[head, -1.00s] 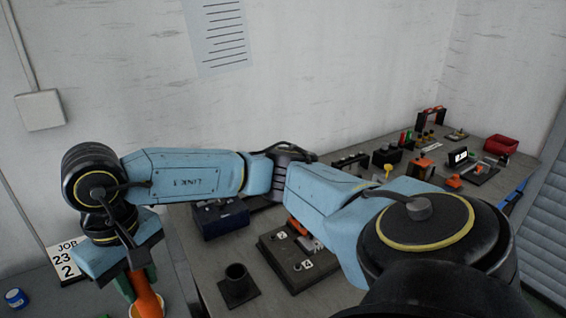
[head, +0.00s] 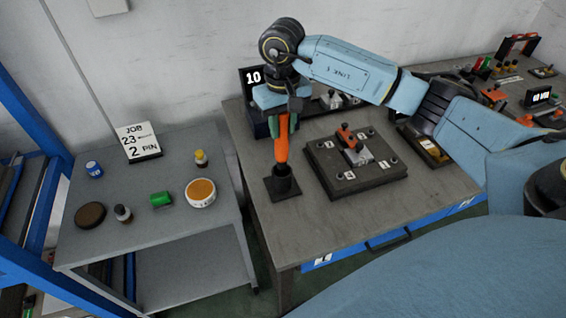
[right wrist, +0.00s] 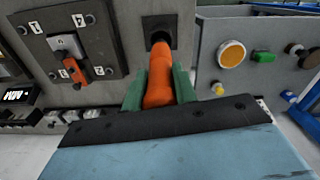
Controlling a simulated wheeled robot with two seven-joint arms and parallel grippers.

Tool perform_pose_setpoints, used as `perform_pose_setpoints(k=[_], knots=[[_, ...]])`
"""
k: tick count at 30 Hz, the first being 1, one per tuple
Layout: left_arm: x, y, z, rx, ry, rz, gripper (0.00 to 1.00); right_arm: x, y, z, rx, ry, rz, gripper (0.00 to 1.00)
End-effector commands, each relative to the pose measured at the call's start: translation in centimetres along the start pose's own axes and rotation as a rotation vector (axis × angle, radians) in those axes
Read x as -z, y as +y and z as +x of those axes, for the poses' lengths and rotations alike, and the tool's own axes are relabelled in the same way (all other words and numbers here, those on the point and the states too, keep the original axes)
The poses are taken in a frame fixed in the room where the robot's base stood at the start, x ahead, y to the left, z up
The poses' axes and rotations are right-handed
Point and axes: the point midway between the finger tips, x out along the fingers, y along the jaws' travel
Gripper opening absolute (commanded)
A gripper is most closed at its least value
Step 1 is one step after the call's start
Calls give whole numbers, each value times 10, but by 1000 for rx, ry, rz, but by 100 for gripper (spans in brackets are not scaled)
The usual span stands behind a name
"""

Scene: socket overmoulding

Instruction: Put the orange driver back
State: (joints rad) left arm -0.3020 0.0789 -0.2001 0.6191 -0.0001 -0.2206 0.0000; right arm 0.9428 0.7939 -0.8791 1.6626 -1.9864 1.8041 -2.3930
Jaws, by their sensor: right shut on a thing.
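The orange driver (head: 282,146) stands nearly upright, tip down, at the black cup-shaped holder (head: 272,188) near the table's left edge. My right gripper (head: 281,124), with green fingers, is shut around the driver's handle. In the right wrist view the driver (right wrist: 160,82) lies between the green fingers of the gripper (right wrist: 160,88), and its far end meets the holder (right wrist: 151,22). The driver's lower end is hidden in or behind the holder's rim; I cannot tell how deep it sits. My left gripper is not in view.
A dark fixture plate (head: 324,168) with numbered corners and an orange-handled clamp (head: 346,136) lies right of the holder. A black "10" sign (head: 252,78) stands behind. A grey cart (head: 130,235) at left carries small jars, a green block and a job card (head: 138,140).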

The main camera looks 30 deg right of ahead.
Motion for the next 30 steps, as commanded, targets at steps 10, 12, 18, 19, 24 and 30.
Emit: perform_pose_setpoints(k=[10,12,18,19,24,30], knots=[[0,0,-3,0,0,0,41,0,-2,41,2,1,-2,0],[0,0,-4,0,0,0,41,0,-1,49,2,0,-1,0],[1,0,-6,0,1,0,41,0,-2,74,2,0,-1,0],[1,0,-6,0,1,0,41,0,-1,75,2,1,-1,0],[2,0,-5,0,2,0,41,0,-1,74,2,3,-1,0],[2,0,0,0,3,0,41,0,-1,80,1,0,-1,29]])
